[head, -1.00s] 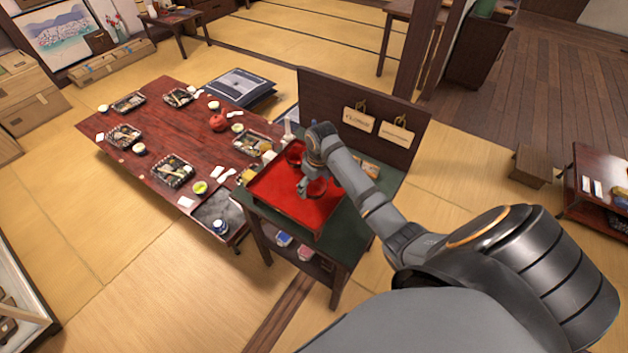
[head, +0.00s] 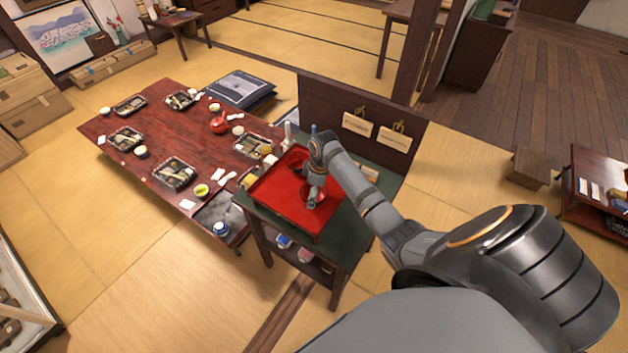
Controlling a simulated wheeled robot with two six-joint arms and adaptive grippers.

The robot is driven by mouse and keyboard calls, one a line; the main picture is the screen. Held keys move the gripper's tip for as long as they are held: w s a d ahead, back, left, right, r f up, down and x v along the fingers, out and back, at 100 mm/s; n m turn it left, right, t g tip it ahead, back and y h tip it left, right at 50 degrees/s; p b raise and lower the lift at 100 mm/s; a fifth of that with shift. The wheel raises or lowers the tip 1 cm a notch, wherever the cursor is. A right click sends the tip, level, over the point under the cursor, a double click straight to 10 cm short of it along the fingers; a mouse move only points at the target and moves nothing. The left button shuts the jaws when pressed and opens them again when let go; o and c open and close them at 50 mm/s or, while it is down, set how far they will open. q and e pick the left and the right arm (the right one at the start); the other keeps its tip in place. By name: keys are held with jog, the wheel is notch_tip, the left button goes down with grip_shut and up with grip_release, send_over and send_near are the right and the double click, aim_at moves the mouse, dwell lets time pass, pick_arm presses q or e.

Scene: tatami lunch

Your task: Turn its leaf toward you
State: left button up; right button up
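A red tray (head: 275,203) lies on the green-topped side stand. A dark red bowl (head: 322,199) sits on its right part, and another dark red bowl (head: 297,165) is near its back edge, partly behind my arm. My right gripper (head: 311,200) points down at the nearer bowl and overlaps it in the picture. The fingers are too small to tell whether they are open or touch the bowl. I cannot make out a leaf on either bowl. My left gripper is out of view.
The stand (head: 337,231) has an upright back panel (head: 318,98) with two hanging tags, close behind my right arm. The low dining table (head: 150,108) to the left holds several lunch boxes, cups and a red teapot (head: 220,124). Tatami in front is clear.

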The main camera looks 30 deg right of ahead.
jog(key=shift+f, duration=0.2)
jog(key=o, duration=1.1)
jog(key=shift+o, duration=0.2)
jog(key=shift+r+p, duration=2.55)
jog(key=shift+p, duration=0.2)
jog(key=shift+f, duration=0.1)
